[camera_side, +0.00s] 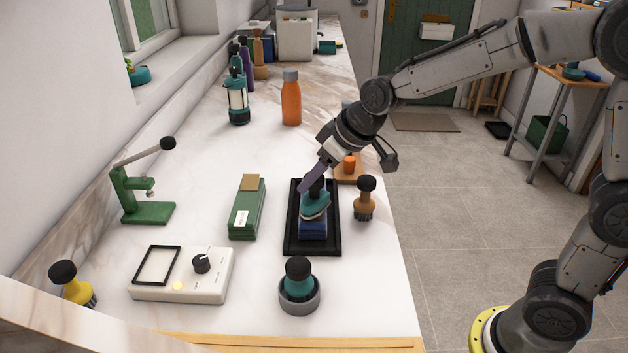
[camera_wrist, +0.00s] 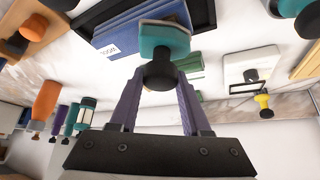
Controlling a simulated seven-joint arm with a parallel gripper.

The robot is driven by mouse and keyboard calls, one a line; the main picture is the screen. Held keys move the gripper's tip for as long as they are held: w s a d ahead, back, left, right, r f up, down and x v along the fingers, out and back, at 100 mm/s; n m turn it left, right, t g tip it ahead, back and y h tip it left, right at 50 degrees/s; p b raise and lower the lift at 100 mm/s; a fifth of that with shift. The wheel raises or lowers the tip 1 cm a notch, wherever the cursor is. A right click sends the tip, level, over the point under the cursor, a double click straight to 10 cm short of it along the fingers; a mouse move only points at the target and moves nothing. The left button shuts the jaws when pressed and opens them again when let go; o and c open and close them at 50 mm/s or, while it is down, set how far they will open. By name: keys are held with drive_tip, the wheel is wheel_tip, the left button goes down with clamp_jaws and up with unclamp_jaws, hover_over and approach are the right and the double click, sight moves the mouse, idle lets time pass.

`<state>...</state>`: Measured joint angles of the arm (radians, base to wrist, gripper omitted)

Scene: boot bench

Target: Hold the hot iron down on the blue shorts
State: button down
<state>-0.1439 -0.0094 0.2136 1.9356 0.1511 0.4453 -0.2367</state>
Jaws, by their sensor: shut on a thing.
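The iron, a teal block with a black knob (camera_side: 315,209), is held by my gripper (camera_side: 314,182) over the blue folded shorts (camera_side: 313,230). The shorts lie in a black tray (camera_side: 331,247). In the wrist view, the purple fingers of my gripper (camera_wrist: 160,85) close on the black knob of the teal iron (camera_wrist: 165,38). The blue shorts (camera_wrist: 118,28), with a white label, are beneath and beside the iron there. The iron covers part of the shorts; I cannot tell whether its underside touches them.
A teal, black-knobbed tool sits in a grey ring holder (camera_side: 299,299) in front. A tan brush (camera_side: 364,200) stands right of the tray, a green folded stack (camera_side: 246,210) left. A white control box (camera_side: 182,277), green press (camera_side: 145,208) and orange bottle (camera_side: 291,100) stand around.

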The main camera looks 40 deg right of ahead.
drive_tip(key=shift+r, duration=3.4)
